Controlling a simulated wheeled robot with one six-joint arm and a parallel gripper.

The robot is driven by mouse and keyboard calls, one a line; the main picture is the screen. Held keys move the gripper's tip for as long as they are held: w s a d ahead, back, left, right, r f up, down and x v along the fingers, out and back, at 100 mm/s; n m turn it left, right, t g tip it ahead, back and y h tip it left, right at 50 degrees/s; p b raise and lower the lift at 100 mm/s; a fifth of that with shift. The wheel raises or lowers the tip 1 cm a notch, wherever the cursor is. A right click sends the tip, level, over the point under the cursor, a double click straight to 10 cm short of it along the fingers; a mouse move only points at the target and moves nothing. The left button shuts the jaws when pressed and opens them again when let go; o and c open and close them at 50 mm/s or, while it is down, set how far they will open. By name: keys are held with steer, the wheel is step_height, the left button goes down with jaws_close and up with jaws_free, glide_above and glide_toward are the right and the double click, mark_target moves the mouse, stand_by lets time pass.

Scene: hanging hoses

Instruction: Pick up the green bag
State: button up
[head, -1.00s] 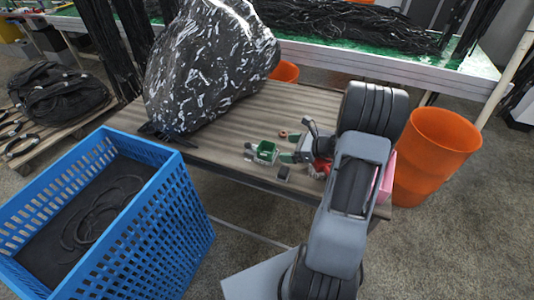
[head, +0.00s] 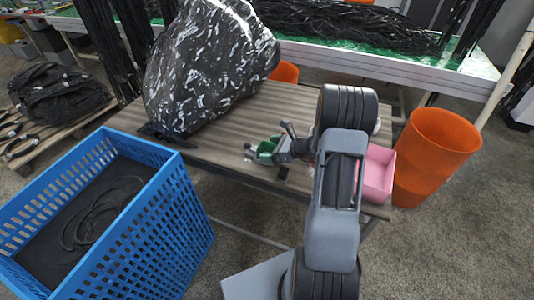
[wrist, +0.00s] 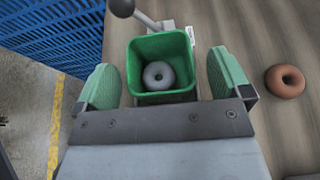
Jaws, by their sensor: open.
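I see no clear bag of green colour; the green thing is a small open-topped square container (wrist: 160,44). It stands on the wooden table and holds a grey ring (wrist: 158,76). It also shows in the head view (head: 266,149), partly hidden by my gripper. My gripper (wrist: 163,70) is open, with one green-padded finger on each side of the container and a gap at each side. In the head view my gripper (head: 277,150) is low over the table at the container.
A brown ring (wrist: 285,81) lies right of the container. A grey rod with a ball end (wrist: 122,8) is just beyond it. A big black-and-white bag (head: 205,70), a pink bin (head: 378,172), an orange bin (head: 436,155) and a blue crate (head: 130,215) stand around.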

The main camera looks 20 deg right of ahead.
steer(key=shift+c, duration=0.4)
steer(key=c, duration=0.9)
steer(key=shift+r, duration=0.15)
